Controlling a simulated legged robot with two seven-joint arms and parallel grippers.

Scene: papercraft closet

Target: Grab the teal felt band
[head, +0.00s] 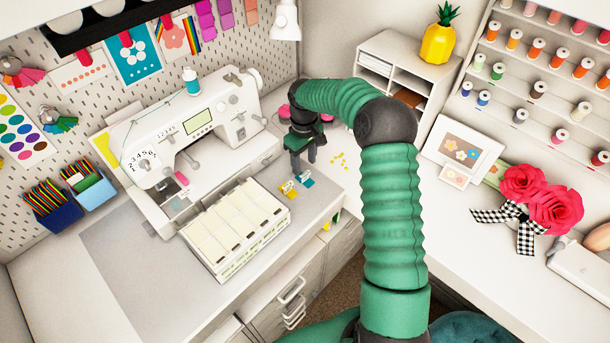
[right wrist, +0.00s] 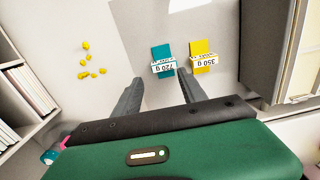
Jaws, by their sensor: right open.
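The teal felt band (head: 307,181) lies on the white desk to the right of the sewing machine. In the right wrist view the teal band (right wrist: 162,52) has a white paper label, upside down, that seems to read 720 g. My right gripper (head: 303,166) points down above the desk, just behind the band in the head view. In the right wrist view its two fingers (right wrist: 159,80) are spread and empty, with the teal band beyond the gap between their tips. My left gripper is not in view.
A yellow band (right wrist: 203,50) labelled 350 g lies close beside the teal one. A tray of white compartments (head: 235,228) and the sewing machine (head: 195,130) stand to the left. Small yellow pieces (right wrist: 84,62) are scattered nearby. A white shelf unit (head: 405,70) stands behind.

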